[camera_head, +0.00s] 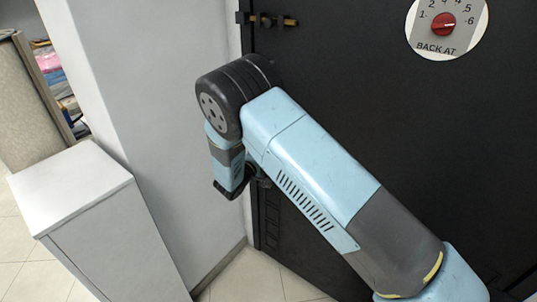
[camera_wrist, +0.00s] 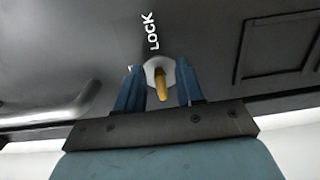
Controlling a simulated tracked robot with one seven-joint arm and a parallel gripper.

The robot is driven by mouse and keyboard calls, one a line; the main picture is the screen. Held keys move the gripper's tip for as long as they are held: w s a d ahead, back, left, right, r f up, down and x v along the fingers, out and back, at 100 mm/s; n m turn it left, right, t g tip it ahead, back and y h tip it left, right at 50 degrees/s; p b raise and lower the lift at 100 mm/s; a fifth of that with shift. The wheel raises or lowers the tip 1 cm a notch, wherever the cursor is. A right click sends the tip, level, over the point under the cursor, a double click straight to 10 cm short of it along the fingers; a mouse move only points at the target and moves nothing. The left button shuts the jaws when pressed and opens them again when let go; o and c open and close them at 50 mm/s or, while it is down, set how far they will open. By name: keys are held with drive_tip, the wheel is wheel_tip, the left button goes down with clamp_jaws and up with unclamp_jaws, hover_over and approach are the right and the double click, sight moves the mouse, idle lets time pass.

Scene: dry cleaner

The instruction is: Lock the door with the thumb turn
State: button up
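The black door (camera_head: 400,110) fills the right of the head view and also forms the dark surface in the wrist view (camera_wrist: 210,30). In the wrist view the thumb turn is a brass-coloured lever (camera_wrist: 161,84) on a pale round plate (camera_wrist: 151,66). The white word LOCK (camera_wrist: 150,31) is beside the plate. My gripper (camera_wrist: 160,76) is open, with one blue finger on each side of the lever. Gaps show between the lever and both fingers, and I see no contact. In the head view my arm hides the thumb turn and most of the gripper.
A brass-ended bolt (camera_head: 272,20) is at the door's upper left edge. A "BACK AT" dial sign (camera_head: 443,25) hangs on the door. A white cabinet (camera_head: 75,185) stands left, beside a grey wall (camera_head: 150,100).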

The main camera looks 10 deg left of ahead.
drive_tip(key=v, duration=1.3)
drive_tip(key=shift+s+f, duration=0.1)
